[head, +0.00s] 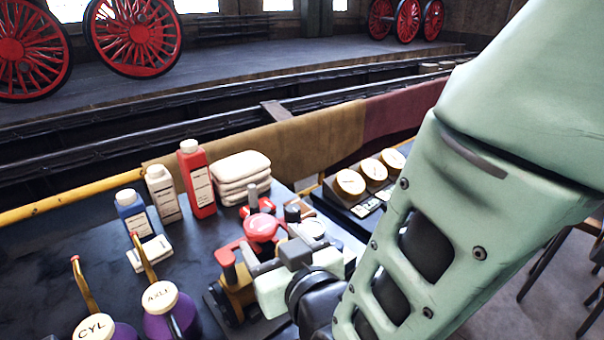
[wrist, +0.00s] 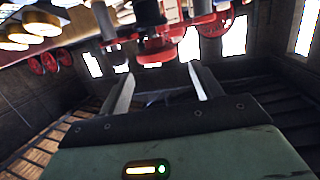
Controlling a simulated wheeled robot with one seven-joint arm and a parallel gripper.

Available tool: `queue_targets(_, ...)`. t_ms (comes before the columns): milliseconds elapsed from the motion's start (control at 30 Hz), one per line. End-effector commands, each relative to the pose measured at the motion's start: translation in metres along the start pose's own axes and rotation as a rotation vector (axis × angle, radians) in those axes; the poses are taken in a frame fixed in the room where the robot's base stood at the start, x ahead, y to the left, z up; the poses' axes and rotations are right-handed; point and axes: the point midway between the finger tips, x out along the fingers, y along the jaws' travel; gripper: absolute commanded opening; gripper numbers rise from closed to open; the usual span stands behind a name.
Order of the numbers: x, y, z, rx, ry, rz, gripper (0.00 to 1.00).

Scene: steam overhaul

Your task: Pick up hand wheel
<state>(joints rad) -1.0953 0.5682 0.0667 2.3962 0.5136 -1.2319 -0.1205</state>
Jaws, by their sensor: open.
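A red round hand wheel (head: 262,228) sits on a brass-and-dark fitting (head: 238,291) on the dark bench, with other red parts beside it. My gripper (head: 268,256) is at the near right side of this fitting, close to the wheel. In the wrist view my gripper (wrist: 160,72) has its two fingers spread with nothing between them. Red parts (wrist: 160,48) show just beyond the fingertips there; I cannot tell which of them is the hand wheel. My gripper hides part of the fitting in the head view.
Left on the bench stand a red bottle (head: 199,180), a white bottle (head: 163,194), a blue bottle (head: 133,216) and two purple oil cans (head: 169,312). Folded white cloths (head: 243,175) lie behind. Round gauges (head: 373,170) sit to the right. A yellow rail (head: 70,195) edges the bench.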

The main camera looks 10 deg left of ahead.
Motion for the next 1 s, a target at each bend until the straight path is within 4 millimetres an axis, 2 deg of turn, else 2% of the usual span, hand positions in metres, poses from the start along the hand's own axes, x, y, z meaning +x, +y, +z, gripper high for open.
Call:
queue_targets(100, 0.014, 0.000, -0.001, 0.000, -0.001, 0.000, 0.64)
queue_targets(333, 0.029, 0.001, -0.001, -0.002, -0.002, 0.000, 0.64)
queue_targets(600, 0.065, 0.003, 0.000, 0.000, -0.001, 0.000, 0.64)
queue_targets(933, 0.071, 0.003, 0.002, 0.000, -0.001, -0.001, 0.64)
queue_targets(1000, 0.071, 0.003, 0.002, 0.000, -0.001, -0.001, 0.45)
